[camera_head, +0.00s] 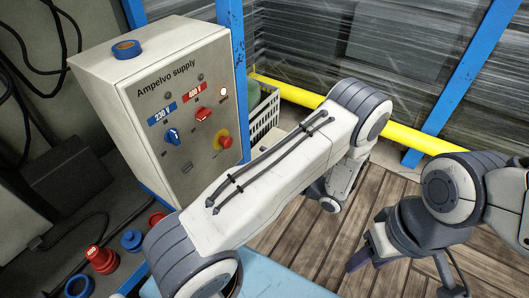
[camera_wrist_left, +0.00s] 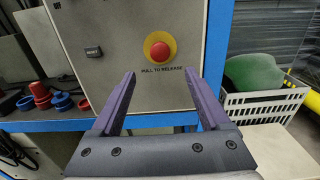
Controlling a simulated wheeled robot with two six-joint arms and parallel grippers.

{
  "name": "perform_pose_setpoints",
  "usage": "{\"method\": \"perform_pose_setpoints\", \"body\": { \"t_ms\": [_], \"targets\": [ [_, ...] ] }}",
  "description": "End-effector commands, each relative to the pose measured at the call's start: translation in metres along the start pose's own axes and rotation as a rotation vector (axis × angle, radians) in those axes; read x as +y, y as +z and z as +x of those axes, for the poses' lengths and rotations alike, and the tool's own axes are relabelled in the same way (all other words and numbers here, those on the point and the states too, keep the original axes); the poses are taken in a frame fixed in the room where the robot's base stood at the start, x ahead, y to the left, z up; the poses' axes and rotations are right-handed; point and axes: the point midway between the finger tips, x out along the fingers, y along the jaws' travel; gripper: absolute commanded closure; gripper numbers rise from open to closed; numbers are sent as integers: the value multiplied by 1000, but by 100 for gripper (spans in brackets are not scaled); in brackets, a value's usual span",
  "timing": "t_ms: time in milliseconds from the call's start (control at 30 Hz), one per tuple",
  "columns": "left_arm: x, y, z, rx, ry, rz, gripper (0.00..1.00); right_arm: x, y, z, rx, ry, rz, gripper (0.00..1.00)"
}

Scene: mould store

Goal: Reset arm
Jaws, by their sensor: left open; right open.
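My left gripper (camera_wrist_left: 170,80) is open and empty in the left wrist view, its two purple fingers pointing toward the front of the grey supply box. Between and beyond the fingertips is a red stop button (camera_wrist_left: 159,50) on a yellow ring, with "PULL TO RELEASE" below it. A dark RESET button (camera_wrist_left: 93,52) sits to its left. The Ampelvo supply box (camera_head: 205,165) shows the stop button (camera_head: 223,141) there too. My right gripper (camera_head: 404,274) is open and empty over the wooden floor.
A blue tape roll (camera_head: 127,49) lies on the box. A blue switch (camera_head: 172,137), red switch (camera_head: 204,114) and lit lamp (camera_head: 224,91) are on its face. Red (camera_head: 101,262) and blue (camera_head: 131,240) connectors lie lower left. A white crate (camera_wrist_left: 262,107) stands right, by a yellow rail (camera_head: 290,93).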

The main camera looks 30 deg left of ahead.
Motion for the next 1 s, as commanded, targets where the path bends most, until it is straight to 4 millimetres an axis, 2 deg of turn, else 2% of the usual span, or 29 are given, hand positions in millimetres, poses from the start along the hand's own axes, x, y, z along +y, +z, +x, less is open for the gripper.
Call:
{"method": "perform_pose_setpoints", "body": {
  "t_ms": [267, 367, 467, 600, 767, 1000],
  "targets": [
    [1, 6, -1, 12, 11, -12, 21, 0, 0, -2, 0, 0, 0, 51],
    [8, 26, -8, 61, 53, -54, 21, -1, 0, -9, 0, 0, 0, 51],
    [24, 56, -23, 162, 136, -132, 21, -1, -1, -20, 0, 0, 0, 51],
    [58, 98, -53, 363, 273, -264, 21, -3, -2, -36, 0, 0, 0, 51],
    [96, 134, -95, 623, 419, -412, 21, -4, -3, -53, 0, 0, 0, 51],
    [146, 183, -167, 1054, 617, -612, 21, -6, -4, -79, 0, 0, 0, 51]
  ]
}}
